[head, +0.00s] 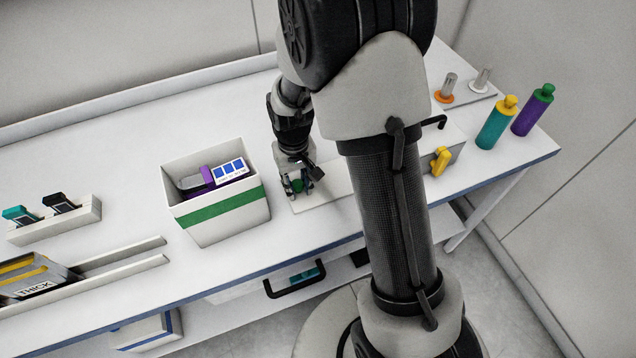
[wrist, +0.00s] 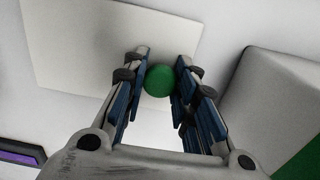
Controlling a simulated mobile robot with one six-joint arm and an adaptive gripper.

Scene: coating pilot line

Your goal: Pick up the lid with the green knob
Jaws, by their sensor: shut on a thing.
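The green knob (wrist: 160,80) of the lid sits between the fingers of my gripper (wrist: 161,75) in the wrist view. My gripper is shut on it. A flat pale panel (wrist: 85,45) shows around and behind the knob; I cannot tell whether it is the lid itself or a board under it. In the head view my gripper (head: 298,187) points down at the worktable, just right of the white bin, with only a speck of green between its fingers. The same pale panel (head: 325,194) shows beside it, partly hidden by my arm.
A white bin with a green stripe (head: 222,217) stands close left of my gripper. A grey box with a yellow handle (head: 440,160) and teal (head: 495,128) and purple (head: 531,115) bottles stand to the right. A rack (head: 60,222) and rails (head: 120,262) are far left.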

